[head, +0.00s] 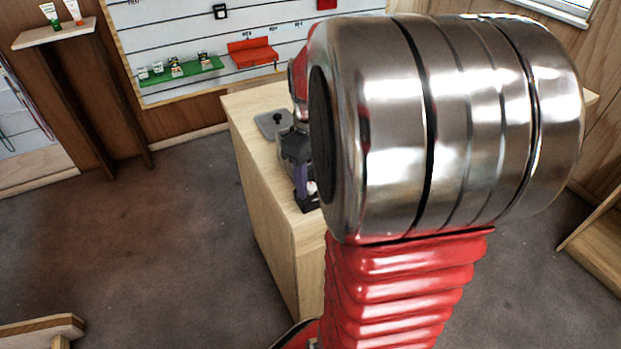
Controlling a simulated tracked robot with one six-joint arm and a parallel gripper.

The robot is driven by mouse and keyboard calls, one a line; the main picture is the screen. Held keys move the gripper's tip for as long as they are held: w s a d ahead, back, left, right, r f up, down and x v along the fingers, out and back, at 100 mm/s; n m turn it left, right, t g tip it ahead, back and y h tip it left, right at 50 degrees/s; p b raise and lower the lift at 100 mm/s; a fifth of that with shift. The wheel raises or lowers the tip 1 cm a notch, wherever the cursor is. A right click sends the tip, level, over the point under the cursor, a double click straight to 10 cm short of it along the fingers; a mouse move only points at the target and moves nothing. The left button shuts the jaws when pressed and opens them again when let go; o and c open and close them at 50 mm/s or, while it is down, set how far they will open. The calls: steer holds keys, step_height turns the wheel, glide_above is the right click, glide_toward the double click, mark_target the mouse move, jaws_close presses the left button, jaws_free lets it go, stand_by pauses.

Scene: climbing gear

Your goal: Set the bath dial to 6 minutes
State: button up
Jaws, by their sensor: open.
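My own steel and red arm fills the middle and right of the head view and covers much of the wooden counter (265,180). Beyond its left edge, my gripper (302,182) shows only in part, as dark and purplish-grey parts low over the counter. Its jaws are open, and I see nothing held in them. A grey plate with a black knob (272,123) is on the counter just left of the gripper; I cannot tell whether it belongs to the bath. The bath and its dial cannot be made out; my arm hides that area.
A slatted wall panel behind carries a green shelf (181,72) with several small items and a red shelf (252,53). A wooden wall shelf (54,33) with two tubes is at upper left. The grey floor (165,220) left of the counter is clear.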

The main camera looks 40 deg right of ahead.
steer(key=shift+c, duration=0.2)
steer(key=c, duration=1)
steer(key=shift+m, duration=0.8)
steer(key=o, duration=1)
steer(key=shift+o, duration=0.2)
steer(key=shift+r, duration=0.1)
